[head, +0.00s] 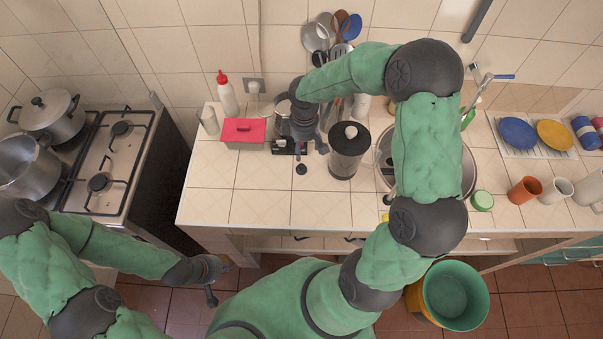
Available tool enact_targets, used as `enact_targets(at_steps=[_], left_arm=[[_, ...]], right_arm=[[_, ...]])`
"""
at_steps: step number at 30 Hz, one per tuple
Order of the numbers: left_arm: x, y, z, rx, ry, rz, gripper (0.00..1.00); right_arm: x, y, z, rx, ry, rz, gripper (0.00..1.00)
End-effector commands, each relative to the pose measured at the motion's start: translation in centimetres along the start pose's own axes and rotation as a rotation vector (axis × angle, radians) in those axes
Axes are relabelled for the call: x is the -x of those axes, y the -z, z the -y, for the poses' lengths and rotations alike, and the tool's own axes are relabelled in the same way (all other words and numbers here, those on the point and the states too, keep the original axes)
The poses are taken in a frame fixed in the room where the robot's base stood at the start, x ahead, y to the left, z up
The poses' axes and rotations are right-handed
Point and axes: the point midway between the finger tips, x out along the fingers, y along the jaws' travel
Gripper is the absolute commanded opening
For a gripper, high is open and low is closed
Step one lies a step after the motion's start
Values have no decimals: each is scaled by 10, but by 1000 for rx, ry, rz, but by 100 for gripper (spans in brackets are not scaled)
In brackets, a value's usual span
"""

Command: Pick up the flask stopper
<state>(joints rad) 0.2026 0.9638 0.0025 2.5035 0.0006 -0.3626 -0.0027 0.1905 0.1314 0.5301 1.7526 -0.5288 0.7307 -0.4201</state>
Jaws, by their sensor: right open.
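A small dark knob-shaped piece (302,169), which looks like the flask stopper, stands on the tiled counter (255,205) near its middle. A dark, see-through cylinder with a black top (348,152) stands to its right; I cannot tell whether it is the flask. My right gripper (305,147) points down over the counter, just behind the small dark piece and apart from it in the picture. Its fingers are spread and hold nothing that I can see. My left gripper (221,283) hangs low in front of the counter, its fingers apart and empty.
A black appliance (285,148) is partly hidden behind my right gripper. A red box (243,131) and a white bottle with a red cap (228,95) stand left. The sink (465,175) lies right, partly behind my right arm. The front left counter is clear.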

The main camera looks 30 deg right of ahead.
Motion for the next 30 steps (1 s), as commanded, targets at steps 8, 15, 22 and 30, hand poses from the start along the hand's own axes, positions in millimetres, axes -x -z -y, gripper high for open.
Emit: enact_targets(at_steps=[8, 15, 22, 30], left_arm=[[-23, 1, 8, 0, 0, 0, 0], [-24, 1, 9, 0, 0, -1, 0], [-27, 1, 10, 0, 0, -1, 0], [-28, 1, 10, 0, 0, 0, 0]], right_arm=[[-26, 0, 0, 0, 0, 0, 66], [-51, 0, 1, 0, 2, 2, 66], [-79, 0, 0, -1, 0, 1, 66], [-101, 5, 0, 1, 2, 2, 66]])
